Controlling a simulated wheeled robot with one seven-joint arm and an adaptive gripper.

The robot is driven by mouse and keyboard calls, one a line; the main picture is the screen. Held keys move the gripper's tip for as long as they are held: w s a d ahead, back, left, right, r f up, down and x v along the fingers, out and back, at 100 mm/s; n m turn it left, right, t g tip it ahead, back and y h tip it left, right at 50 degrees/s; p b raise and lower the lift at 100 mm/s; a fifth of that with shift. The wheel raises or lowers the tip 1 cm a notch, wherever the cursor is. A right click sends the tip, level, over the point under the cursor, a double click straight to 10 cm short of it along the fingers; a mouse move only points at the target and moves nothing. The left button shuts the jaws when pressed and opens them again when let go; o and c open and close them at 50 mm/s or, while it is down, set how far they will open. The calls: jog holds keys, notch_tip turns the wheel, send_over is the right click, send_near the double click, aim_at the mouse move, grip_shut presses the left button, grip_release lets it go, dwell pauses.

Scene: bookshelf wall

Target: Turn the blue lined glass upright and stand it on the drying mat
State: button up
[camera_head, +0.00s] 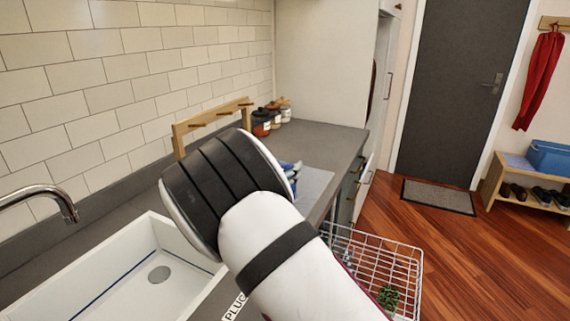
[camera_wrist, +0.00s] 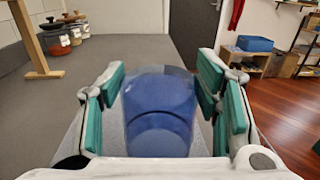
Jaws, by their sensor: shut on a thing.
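The blue glass (camera_wrist: 160,112) is between the green finger pads of my gripper (camera_wrist: 162,78) in the wrist view. The pads close on its two sides. A dark curved line crosses its body and its upper edge looks paler and clear. I cannot tell for sure which end is its mouth, or whether its lower end touches the surface. The grey drying mat (camera_head: 318,186) lies on the dark counter, past my arm in the head view. My arm hides most of my gripper and the glass there; only small blue and white parts show above the mat.
A wooden peg rack (camera_head: 212,114) stands by the tiled wall, with several lidded jars (camera_head: 263,122) beyond. The white sink (camera_head: 128,272) and tap (camera_head: 48,196) are at left. A white wire basket (camera_head: 385,262) sticks out below the counter's right edge. The far counter (camera_head: 325,140) is clear.

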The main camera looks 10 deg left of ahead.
jog(key=shift+f+b, duration=0.65)
jog(key=shift+f, duration=1.35)
jog(key=o, duration=1.4)
jog(key=shift+o, duration=0.2)
jog(key=v, duration=1.2)
